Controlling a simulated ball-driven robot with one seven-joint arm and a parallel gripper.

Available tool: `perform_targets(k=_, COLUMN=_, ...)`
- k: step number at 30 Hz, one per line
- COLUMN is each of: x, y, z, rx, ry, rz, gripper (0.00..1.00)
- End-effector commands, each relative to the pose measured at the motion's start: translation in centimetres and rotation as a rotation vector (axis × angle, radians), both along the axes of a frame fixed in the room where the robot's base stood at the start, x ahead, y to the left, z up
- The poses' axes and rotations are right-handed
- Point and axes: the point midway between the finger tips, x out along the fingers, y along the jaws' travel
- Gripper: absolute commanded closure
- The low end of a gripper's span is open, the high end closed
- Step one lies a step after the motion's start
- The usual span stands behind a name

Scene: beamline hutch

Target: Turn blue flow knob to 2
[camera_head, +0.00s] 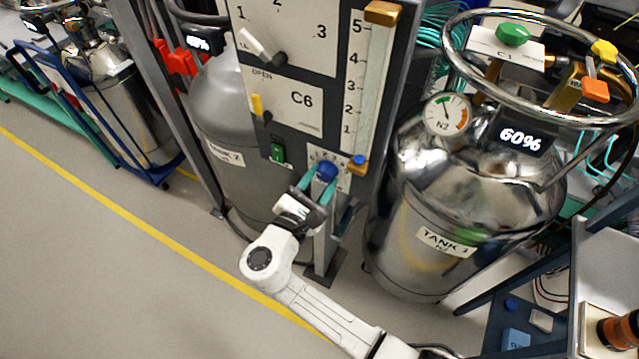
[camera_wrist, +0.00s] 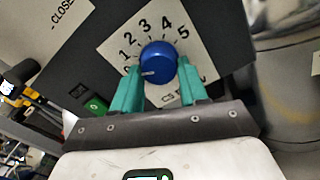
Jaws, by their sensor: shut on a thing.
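The blue flow knob (camera_wrist: 158,62) sits on a white dial plate (camera_wrist: 112,45) numbered up to 5. Its white mark points to the lower left in the wrist view, near the 0 end of the scale and not at the 2. My gripper (camera_wrist: 160,72) has its teal fingers on both sides of the knob and is shut on it. In the head view the knob (camera_head: 327,171) shows low on the grey panel, with my gripper (camera_head: 317,184) reaching it from below. The fingers hide part of the dial.
Above the dial stands a flow tube (camera_head: 366,80) with a 1 to 5 scale and a small blue part (camera_head: 360,160) at its foot. A green switch (camera_head: 277,152) is left of the dial. Steel tanks (camera_head: 455,200) flank the panel. Open floor (camera_head: 100,260) lies left.

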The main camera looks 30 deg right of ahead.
Motion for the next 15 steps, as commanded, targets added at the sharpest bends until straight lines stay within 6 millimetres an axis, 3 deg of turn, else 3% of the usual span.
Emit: perform_targets(k=15, x=0.12, y=0.13, z=-0.37, rx=0.281, ry=-0.387, rz=0.001, gripper=0.87)
